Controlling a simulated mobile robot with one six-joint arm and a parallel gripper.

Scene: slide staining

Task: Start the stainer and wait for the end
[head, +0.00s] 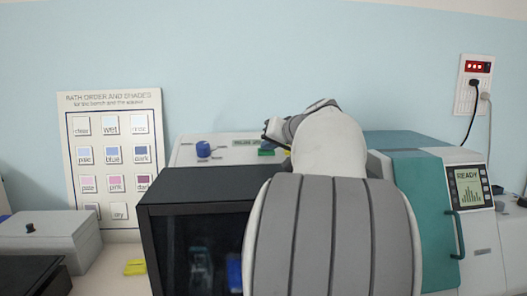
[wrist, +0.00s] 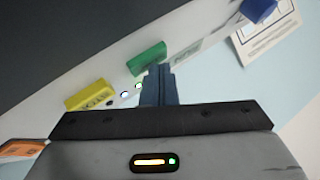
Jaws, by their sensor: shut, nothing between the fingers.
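The stainer (head: 232,182) is a dark box with a pale control panel along its back. On the panel are a blue knob (head: 203,149) and a green button (head: 266,152). In the wrist view the green button (wrist: 147,54) lies just beyond my gripper (wrist: 158,70), whose fingers are shut and empty. The fingertips are at the button's lower edge; I cannot tell whether they touch it. The blue knob (wrist: 258,10) is at upper right. In the head view my arm hides most of the panel's right part.
A teal and white machine (head: 422,185) with a READY screen (head: 469,187) stands at right. A grey box (head: 45,236) and a yellow block (head: 135,267) are at left. A bath-order chart (head: 112,100) leans against the wall. A wall socket (head: 474,88) has a red display.

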